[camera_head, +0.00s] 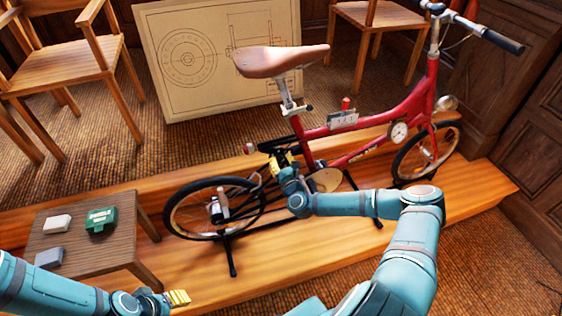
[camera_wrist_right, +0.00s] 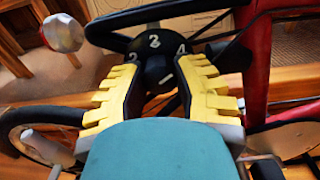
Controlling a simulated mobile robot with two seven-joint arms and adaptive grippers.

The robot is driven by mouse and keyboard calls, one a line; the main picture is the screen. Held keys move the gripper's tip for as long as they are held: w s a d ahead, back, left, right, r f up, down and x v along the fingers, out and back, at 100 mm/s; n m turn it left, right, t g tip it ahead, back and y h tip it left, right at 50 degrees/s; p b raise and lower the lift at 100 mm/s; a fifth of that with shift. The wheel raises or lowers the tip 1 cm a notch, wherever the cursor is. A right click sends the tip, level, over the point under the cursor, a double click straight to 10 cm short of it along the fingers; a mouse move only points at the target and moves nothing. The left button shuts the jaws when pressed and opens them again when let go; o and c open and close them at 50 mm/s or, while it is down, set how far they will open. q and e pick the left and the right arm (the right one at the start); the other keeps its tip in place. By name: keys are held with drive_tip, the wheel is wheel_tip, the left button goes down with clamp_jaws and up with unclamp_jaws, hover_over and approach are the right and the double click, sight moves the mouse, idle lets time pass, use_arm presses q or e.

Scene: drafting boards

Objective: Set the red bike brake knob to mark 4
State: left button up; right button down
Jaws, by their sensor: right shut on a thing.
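The red bike (camera_head: 365,118) stands on a wooden platform. My right gripper (camera_head: 281,162) is at its rear, below the saddle. In the right wrist view, a black dial plate (camera_wrist_right: 170,44) carries white numerals, with a 4 at the right. A dark brake knob (camera_wrist_right: 157,70) with a short, slanted white line sits below the numerals. The yellow fingers of my right gripper (camera_wrist_right: 160,88) are shut on the knob from both sides. I cannot tell which mark the line indicates. My left gripper (camera_head: 178,298) is low at the left, away from the bike; its opening is unclear.
A low slatted table (camera_head: 125,240) at the left bears a green box (camera_head: 101,220), a white block (camera_head: 57,224) and a grey block (camera_head: 49,257). A drafting board (camera_head: 220,85) and wooden chairs stand behind. The bike's rear wheel (camera_head: 180,208) is left of my right gripper.

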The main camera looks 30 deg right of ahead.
drive_tip(key=shift+m, duration=0.4)
drive_tip(key=c, duration=0.6)
unclamp_jaws()
drive_tip(key=v, duration=1.2)
